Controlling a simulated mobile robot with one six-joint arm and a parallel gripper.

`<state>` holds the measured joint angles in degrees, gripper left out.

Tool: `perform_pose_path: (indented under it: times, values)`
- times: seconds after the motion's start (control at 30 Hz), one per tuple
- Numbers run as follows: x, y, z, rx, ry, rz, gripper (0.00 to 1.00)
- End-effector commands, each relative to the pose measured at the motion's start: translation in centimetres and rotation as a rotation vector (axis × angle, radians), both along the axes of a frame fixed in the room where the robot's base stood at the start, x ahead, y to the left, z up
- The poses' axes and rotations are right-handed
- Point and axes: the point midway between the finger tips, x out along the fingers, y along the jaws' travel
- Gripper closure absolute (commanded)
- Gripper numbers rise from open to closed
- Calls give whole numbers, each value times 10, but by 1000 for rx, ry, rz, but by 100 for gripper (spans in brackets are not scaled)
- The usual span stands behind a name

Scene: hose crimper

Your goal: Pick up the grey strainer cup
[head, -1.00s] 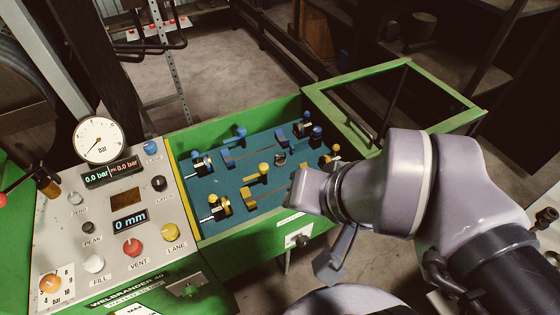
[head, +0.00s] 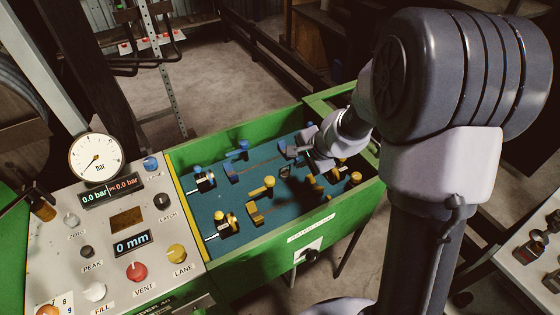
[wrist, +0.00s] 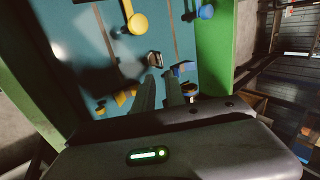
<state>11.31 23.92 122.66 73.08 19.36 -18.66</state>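The grey strainer cup (wrist: 155,59) is a small squarish piece on the blue-green bed in the wrist view, just beyond my fingertips. In the head view a small grey piece that looks like it (head: 285,171) sits mid-bed, just in front of my gripper. My gripper (wrist: 161,76) shows two dark fingers apart with an empty gap. The cup is outside that gap, and I cannot tell the height between them. In the head view my gripper (head: 296,152) hangs over the bed, its fingers hard to make out.
Blue clamps (head: 204,181) and yellow clamps (head: 224,226) stand around the cup on the bed. The green trough wall (head: 352,218) encloses the bed. A control panel (head: 128,225) with a gauge (head: 96,158) is at left. My arm covers much of the right side.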

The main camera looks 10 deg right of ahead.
Motion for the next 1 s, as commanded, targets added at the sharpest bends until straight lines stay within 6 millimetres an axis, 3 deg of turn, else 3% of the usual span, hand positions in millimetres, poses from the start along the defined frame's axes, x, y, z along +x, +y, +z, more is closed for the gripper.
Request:
perform_pose_path:
  times: [0.03, 0.1, 0.57, 0.87, 0.93, 1.0]
  values:
    - [7, 3, -21, 2, 3, 2, 85]
    - [18, 8, -37, 2, 3, 3, 85]
    - [64, 24, -98, 1, 2, 2, 85]
    - [69, 25, -104, 1, -1, 2, 85]
    - [69, 25, -104, 1, -1, 2, 98]
    - [69, 25, -103, 1, -1, 2, 100]
